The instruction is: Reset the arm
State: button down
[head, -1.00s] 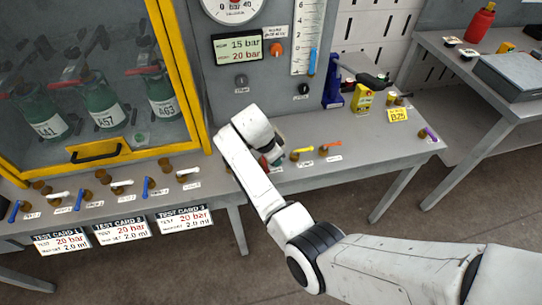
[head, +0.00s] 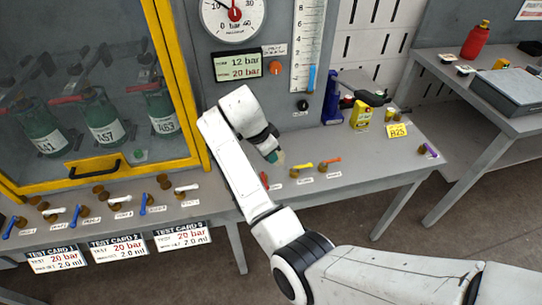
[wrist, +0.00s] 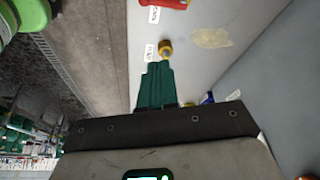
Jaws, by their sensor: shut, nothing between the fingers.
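My gripper (head: 275,157) is at the end of my white arm, above the grey bench in front of the gauge panel. In the wrist view its green fingers (wrist: 158,82) are together and hold nothing. A brass fitting (wrist: 165,48) shows just beyond the fingertips; I cannot tell the height gap between them. A red lever (head: 264,179) is near the gripper, partly hidden by my arm. A yellow lever (head: 301,166) and an orange lever (head: 331,160) are to its right.
The yellow-framed cabinet (head: 190,90) with green cylinders stands at left. The gauge panel (head: 225,75) is behind the gripper; its display (head: 237,66) reads 12 bar over 20 bar. A blue tool (head: 332,100) and yellow box (head: 360,116) stand at the bench's back right.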

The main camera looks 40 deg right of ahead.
dwell(0.3)
jog(key=s+a+f+n+t+y, duration=0.1)
jog(key=s+f+n, duration=0.4)
jog(key=s, duration=0.3)
jog(key=s+a+f+n, duration=0.1)
jog(key=s+f+n, duration=0.35)
jog(key=s, duration=0.25)
jog(key=s+a+n+y, duration=0.1)
jog(key=s+a+n, duration=0.3)
jog(key=s, duration=0.4)
jog(key=s+a+n+y, duration=0.1)
jog(key=s+a+n, duration=0.3)
jog(key=s+n, duration=0.2)
jog(key=shift+s+t+y, duration=0.3)
jog(key=shift+s+y, duration=0.1)
jog(key=shift+s, duration=0.65)
